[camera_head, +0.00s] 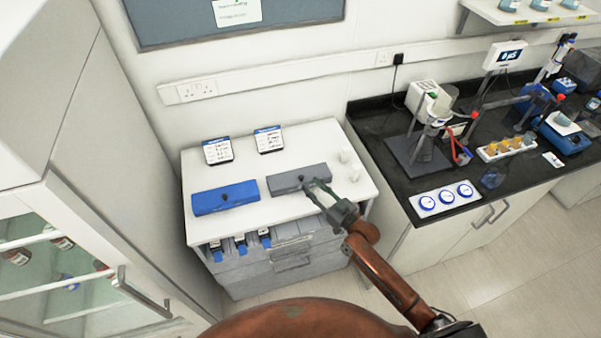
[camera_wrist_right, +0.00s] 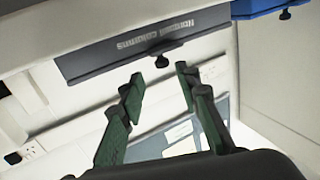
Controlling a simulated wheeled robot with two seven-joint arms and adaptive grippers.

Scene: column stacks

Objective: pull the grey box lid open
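The grey box (camera_head: 297,177) lies shut on the white cabinet top, to the right of a blue box. Its lid has a small dark knob, and in the right wrist view the grey box (camera_wrist_right: 140,42) shows lettering, with its knob (camera_wrist_right: 161,62) beyond the fingertips. My right gripper (camera_head: 318,188) reaches in at the front right edge of the grey box. In the right wrist view my right gripper (camera_wrist_right: 160,82) is open, with its green fingers apart and nothing between them. The knob lies between the fingers' lines but apart from them. My left gripper is not in view.
The blue box (camera_head: 225,197) sits close on the left. Two small label cards (camera_head: 218,150) stand behind the boxes. Small white cups (camera_head: 347,156) are at the right edge of the cabinet top. A black bench (camera_head: 400,188) with lab equipment stands to the right.

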